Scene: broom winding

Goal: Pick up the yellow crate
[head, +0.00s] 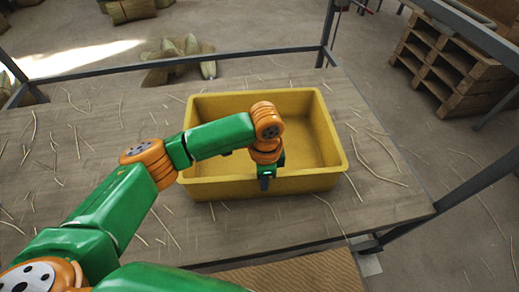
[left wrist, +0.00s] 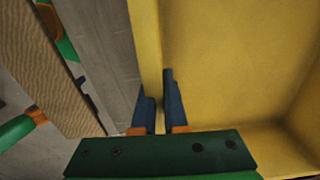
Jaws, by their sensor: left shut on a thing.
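The yellow crate (head: 314,128) sits on the wooden table, open side up and empty as far as I can see. My left gripper (head: 266,178) is at the middle of its near wall, with the arm reaching over from the left. In the left wrist view, the dark blue fingers (left wrist: 160,105) straddle the crate's wall (left wrist: 147,45), one inside and one outside, and are shut on it. The crate's inner floor (left wrist: 225,65) fills the right of that view. My right gripper is not in view.
The wooden table (head: 60,150) has several scattered straw stalks around the crate. A metal frame rail (head: 170,61) runs along its far side. Wooden pallets (head: 455,65) stand on the floor at the right. Sacks or bundles (head: 175,58) lie beyond the table.

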